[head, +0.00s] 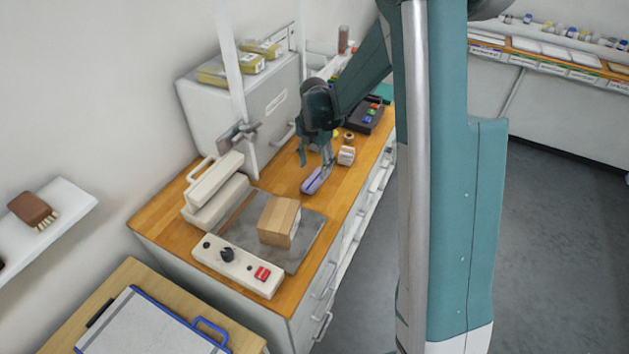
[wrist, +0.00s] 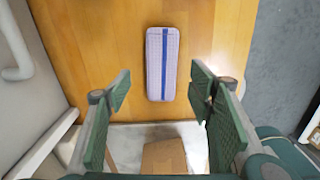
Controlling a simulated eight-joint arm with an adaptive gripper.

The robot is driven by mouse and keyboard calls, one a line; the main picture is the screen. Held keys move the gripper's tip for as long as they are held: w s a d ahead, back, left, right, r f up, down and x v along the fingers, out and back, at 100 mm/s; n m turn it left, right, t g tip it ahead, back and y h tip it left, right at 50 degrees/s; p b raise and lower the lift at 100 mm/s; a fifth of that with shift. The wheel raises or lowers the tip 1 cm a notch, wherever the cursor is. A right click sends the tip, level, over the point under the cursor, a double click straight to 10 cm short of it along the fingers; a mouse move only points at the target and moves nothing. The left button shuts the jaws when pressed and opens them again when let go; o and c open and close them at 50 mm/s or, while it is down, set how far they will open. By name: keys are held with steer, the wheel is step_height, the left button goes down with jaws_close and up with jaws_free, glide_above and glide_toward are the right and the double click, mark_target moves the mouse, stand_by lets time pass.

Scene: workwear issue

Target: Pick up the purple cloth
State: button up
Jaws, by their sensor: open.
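The purple cloth (head: 312,181) is a folded, narrow pad lying flat on the wooden counter. In the wrist view the cloth (wrist: 162,64) is pale purple with a blue stripe along its length, and it lies upright in the picture, ahead of my fingers. My gripper (wrist: 160,92) is open and empty, with one green-padded finger on each side of the cloth's near part as seen from the wrist. In the head view my gripper (head: 325,160) points down just above the cloth. The exact height between them is hard to tell.
A cardboard box (head: 279,221) sits on a grey plate (head: 312,233) beside a white control panel (head: 238,266). A white sealing-type device (head: 215,190) and grey cabinet (head: 240,105) stand behind. A small white block (head: 346,155) and black tray (head: 366,118) are farther along the counter (head: 290,165).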

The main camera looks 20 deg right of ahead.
mark_target(315, 177)
steer(key=shift+d+f, duration=0.15)
steer(key=shift+f, duration=2.45)
steer(key=shift+c, duration=0.3)
steer(key=c, duration=0.9)
